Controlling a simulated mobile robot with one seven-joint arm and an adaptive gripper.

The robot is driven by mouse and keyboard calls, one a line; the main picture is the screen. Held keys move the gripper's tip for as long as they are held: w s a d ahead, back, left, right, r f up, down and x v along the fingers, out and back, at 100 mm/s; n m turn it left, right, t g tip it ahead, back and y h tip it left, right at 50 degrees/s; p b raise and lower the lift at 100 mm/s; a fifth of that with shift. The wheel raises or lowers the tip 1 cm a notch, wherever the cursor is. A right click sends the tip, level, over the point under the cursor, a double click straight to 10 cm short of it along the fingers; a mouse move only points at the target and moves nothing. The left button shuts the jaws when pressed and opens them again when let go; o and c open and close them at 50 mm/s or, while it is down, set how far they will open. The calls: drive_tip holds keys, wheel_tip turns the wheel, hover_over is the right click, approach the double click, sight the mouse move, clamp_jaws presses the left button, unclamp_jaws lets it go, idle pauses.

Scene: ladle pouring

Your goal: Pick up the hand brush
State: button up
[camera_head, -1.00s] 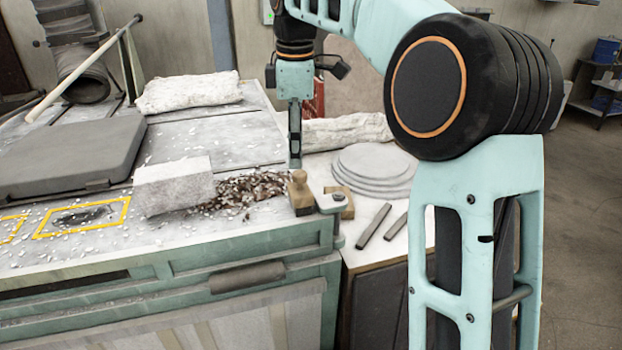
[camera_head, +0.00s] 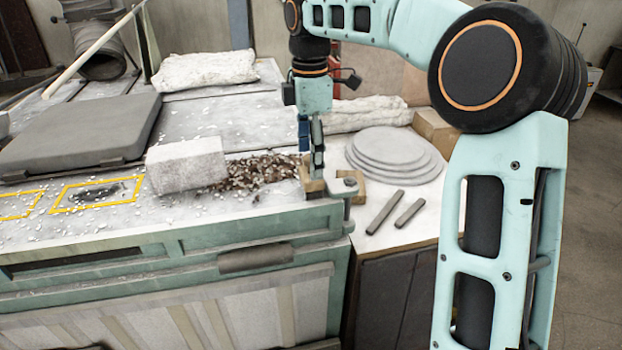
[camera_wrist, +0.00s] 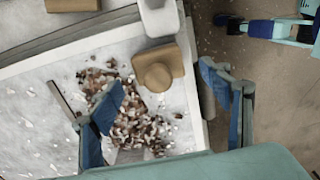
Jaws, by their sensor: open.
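The hand brush appears to be the wooden block with a round knob (camera_wrist: 157,74), lying at the table corner; I see no bristles. In the head view only a small part of its wood (camera_head: 313,187) shows below my gripper (camera_head: 317,155), which hides the rest. In the wrist view my gripper (camera_wrist: 162,80) is open, with one blue-padded finger on each side of the knob. The fingers look apart from the wood, and the height between them is hard to judge.
A brown and white pile of bits (camera_head: 262,173) lies beside the brush, with a pale block (camera_head: 187,166) left of it. A grey clamp (camera_head: 340,186) sits close on the right. Stacked round plates (camera_head: 392,155) and two dark bars (camera_head: 384,212) lie on the side table.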

drive_tip(key=shift+w+d+f, duration=0.1)
drive_tip(key=shift+d+f, duration=0.05)
drive_tip(key=shift+f, duration=1.35)
drive_tip(key=shift+c, duration=0.6)
drive_tip(key=c, duration=1.2)
drive_tip(key=shift+r, duration=0.1)
